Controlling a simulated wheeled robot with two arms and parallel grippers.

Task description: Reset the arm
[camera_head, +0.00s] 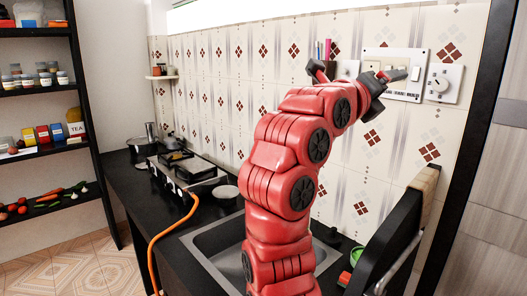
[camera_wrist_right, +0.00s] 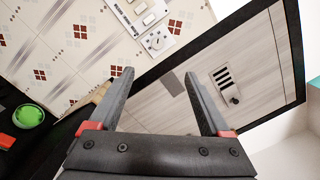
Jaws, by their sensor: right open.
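My right arm is red and rises through the middle of the head view, above the sink. Its dark right gripper (camera_head: 386,88) is at the upper right, in front of the tiled wall near the switch panel. In the right wrist view the gripper (camera_wrist_right: 157,73) shows two dark fingers spread apart with nothing between them. My left gripper is not in view.
A stove (camera_head: 188,172) with an orange hose and a pot (camera_head: 143,143) stand on the black counter at left. A sink (camera_head: 212,250) lies behind my arm. A switch panel (camera_head: 394,68) is on the wall. A green bowl (camera_wrist_right: 29,116) shows in the wrist view.

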